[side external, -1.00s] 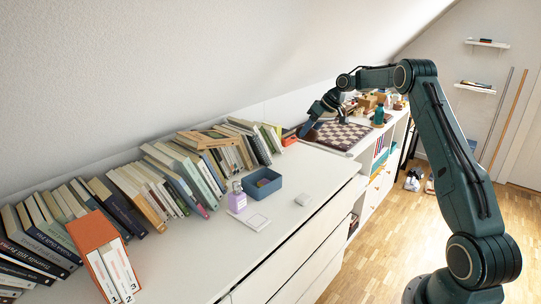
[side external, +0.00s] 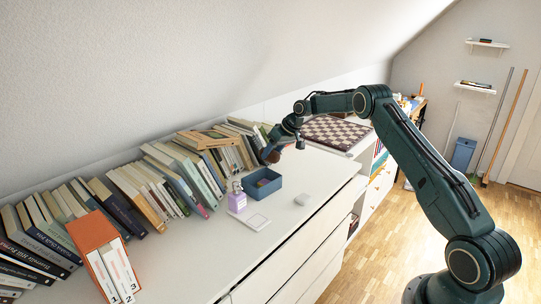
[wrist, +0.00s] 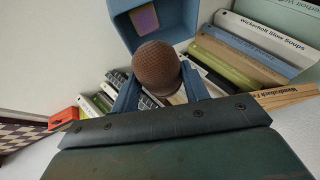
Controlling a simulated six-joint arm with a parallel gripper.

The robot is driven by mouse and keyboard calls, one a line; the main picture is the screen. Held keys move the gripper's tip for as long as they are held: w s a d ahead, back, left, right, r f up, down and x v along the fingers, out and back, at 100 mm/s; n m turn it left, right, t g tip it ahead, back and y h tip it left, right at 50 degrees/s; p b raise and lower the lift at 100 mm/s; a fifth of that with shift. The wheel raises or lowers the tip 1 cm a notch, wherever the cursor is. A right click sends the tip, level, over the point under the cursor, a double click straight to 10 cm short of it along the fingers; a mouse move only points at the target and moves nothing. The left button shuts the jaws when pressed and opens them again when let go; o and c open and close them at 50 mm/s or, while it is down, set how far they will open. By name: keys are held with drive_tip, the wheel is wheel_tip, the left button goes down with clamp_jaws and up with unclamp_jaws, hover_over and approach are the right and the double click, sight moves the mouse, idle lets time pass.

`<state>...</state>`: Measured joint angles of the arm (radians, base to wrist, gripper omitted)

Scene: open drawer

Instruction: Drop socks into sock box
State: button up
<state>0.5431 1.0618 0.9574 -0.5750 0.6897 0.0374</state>
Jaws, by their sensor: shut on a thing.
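My gripper (side external: 277,149) is shut on a brown, knitted, ball-shaped bundle that looks like rolled socks (wrist: 157,67). In the side view the brown bundle (side external: 272,157) shows at the gripper's tip, above the dresser top and close to the books. An open blue box (side external: 263,191) stands on the dresser, just nearer the camera than the gripper. I take it for the sock box. It also shows at the top of the wrist view (wrist: 188,22), beyond the bundle, with a small purplish-brown patch (wrist: 145,18) inside. The bundle is apart from the box.
A row of leaning books (side external: 180,180) lines the wall beside the box. A chessboard (side external: 337,132) lies behind.

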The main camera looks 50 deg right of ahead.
sight(268, 169)
drive_tip(key=shift+w+a+f, duration=0.6)
drive_tip(key=shift+a+f, duration=0.05)
drive_tip(key=shift+a, duration=0.05)
drive_tip(key=shift+f, duration=0.15)
drive_tip(key=shift+f, duration=2.8)
drive_tip(key=o, duration=1)
drive_tip(key=shift+o, duration=0.2)
drive_tip(key=shift+s, duration=0.1)
drive_tip(key=v, duration=1.3)
drive_tip(key=shift+r, duration=0.35)
drive_tip(key=shift+s, duration=0.1)
